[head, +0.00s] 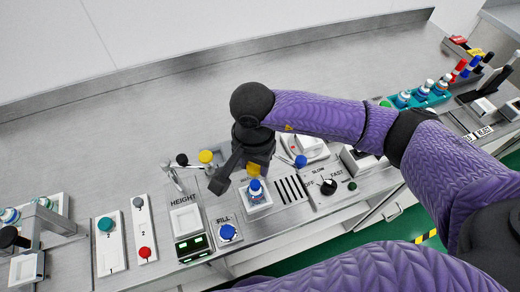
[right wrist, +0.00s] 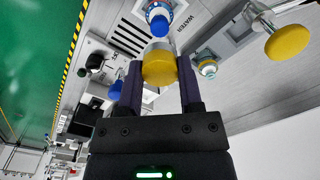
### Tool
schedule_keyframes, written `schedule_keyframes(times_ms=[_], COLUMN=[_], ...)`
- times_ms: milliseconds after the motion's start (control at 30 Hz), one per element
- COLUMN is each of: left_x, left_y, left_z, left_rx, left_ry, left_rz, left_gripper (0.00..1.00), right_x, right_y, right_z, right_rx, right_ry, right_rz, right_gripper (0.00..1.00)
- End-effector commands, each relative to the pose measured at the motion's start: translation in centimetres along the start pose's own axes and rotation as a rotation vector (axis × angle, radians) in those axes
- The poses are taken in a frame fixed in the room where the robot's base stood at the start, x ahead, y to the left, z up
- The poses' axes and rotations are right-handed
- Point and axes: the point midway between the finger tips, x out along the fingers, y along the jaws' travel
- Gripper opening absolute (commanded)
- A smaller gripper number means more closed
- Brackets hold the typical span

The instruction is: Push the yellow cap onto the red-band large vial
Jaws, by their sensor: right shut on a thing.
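A yellow cap (right wrist: 158,70) sits between the fingers of my right gripper (right wrist: 161,82), which is shut on it. A pale, silvery part shows at its far end. In the head view the yellow cap (head: 254,169) shows just below the right gripper (head: 247,166), over the panel. A vial with a blue top (head: 256,187) stands on a white square base right below it. In the right wrist view this blue-topped vial (right wrist: 158,20) shows beyond the cap, with a hint of red at its far end. Whether cap and vial touch is unclear. My left gripper is out of view.
A yellow knob (right wrist: 288,42) on a post stands beside the gripper; it also shows in the head view (head: 205,156). A blue FILL button (head: 228,232) and a black dial (head: 328,186) are nearby. A teal rack (head: 425,96) holds several vials. The back counter is clear.

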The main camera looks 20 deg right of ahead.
Motion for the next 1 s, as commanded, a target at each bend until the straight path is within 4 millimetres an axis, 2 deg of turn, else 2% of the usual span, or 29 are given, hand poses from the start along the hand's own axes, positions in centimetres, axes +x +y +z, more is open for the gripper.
schedule_keyframes(times_ms=[267, 700, 1000], left_x=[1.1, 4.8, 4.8], left_y=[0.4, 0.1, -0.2], left_z=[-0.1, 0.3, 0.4], left_rx=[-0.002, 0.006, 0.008], left_ry=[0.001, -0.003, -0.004], left_rz=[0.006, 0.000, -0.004], left_gripper=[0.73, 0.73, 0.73], right_x=[1.8, 6.4, 6.5], right_y=[0.0, 0.0, 0.0], right_z=[0.1, 0.0, 0.0], right_rx=[0.005, 0.003, 0.003], right_ry=[-0.002, -0.001, 0.000], right_rz=[0.002, 0.002, 0.001], right_gripper=[0.00, 0.00, 0.00])
